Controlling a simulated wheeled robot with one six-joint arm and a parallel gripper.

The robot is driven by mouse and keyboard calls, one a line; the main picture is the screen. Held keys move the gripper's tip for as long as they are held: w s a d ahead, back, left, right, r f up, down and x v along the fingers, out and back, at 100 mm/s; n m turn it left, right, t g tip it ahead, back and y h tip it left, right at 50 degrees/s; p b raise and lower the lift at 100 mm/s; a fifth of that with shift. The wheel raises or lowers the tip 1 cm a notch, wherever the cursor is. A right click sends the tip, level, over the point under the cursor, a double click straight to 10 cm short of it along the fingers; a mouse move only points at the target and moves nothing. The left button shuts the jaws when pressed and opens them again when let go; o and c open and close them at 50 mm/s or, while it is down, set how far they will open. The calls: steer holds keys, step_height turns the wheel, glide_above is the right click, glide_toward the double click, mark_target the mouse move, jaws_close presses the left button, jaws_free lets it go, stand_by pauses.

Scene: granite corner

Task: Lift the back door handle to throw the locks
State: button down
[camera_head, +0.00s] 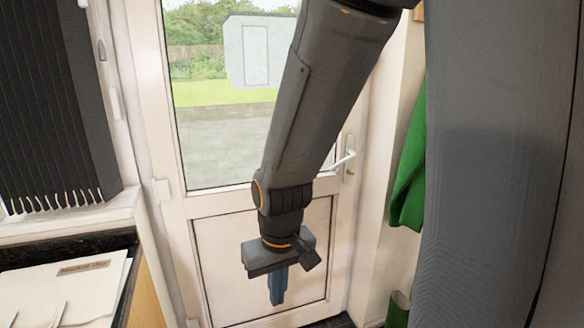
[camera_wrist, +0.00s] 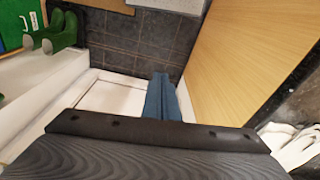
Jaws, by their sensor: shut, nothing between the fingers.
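The back door (camera_head: 205,265) is white, with a glass upper pane and a solid lower panel, and it looks closed. Its white lever handle (camera_head: 343,160) sits on the right side of the door, with a keyhole plate just below it. My gripper (camera_head: 278,298) hangs in front of the lower panel, pointing down, below and to the left of the handle and apart from it. Its blue fingers (camera_wrist: 160,98) are together and empty, as the wrist view also shows. My arm crosses the glass and covers part of the door's right side. The handle is not visible in the wrist view.
A dark granite counter (camera_head: 100,243) with papers (camera_head: 65,290) is at the left, below a dark blind (camera_head: 50,110). A green garment (camera_head: 410,160) hangs right of the door. Green boots (camera_wrist: 55,32) stand on dark floor tiles (camera_wrist: 120,45). A wooden cabinet side (camera_wrist: 245,55) is close by.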

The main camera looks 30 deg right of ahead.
steer(key=w+d+f+m+t+y+b, duration=0.1)
steer(key=w+d+f+m+y+b, duration=0.15)
steer(key=w+m+b, duration=0.35)
steer(key=w+d+f+m+t+y+b, duration=0.1)
steer(key=w+d+f+m+y+b, duration=0.2)
steer(key=w, duration=0.5)
steer(key=w+d+f+m+y+b, duration=0.1)
steer(key=w+f+m+y+b, duration=0.1)
steer(key=w+f+m+b, duration=0.4)
steer(key=w+d+r+m+t+b, duration=0.1)
steer(key=w+d+m+t+b, duration=0.3)
steer(key=w+d, duration=0.45)
steer(key=w+d+r+m+t+b, duration=0.15)
steer(key=w+d+t, duration=0.25)
steer(key=d, duration=0.5)
steer(key=w+d+m+t+b, duration=0.3)
steer(key=d+t, duration=0.1)
steer(key=d, duration=0.4)
steer(key=s+d+r+m+t+h+b, duration=0.1)
steer(key=d+r+m+t+h+b, duration=0.15)
steer(key=d, duration=0.75)
steer(key=s+d+r+m+t+h+b, duration=0.1)
steer(key=d+m+t+h+b, duration=0.2)
steer(key=d, duration=0.7)
steer(key=w+a+r+h, duration=0.1)
steer(key=w+a+r, duration=0.1)
steer(key=w+r, duration=0.4)
steer(key=shift+w+a+p, duration=0.15)
steer(key=shift+w+p, duration=0.3)
steer(key=shift+w, duration=1.15)
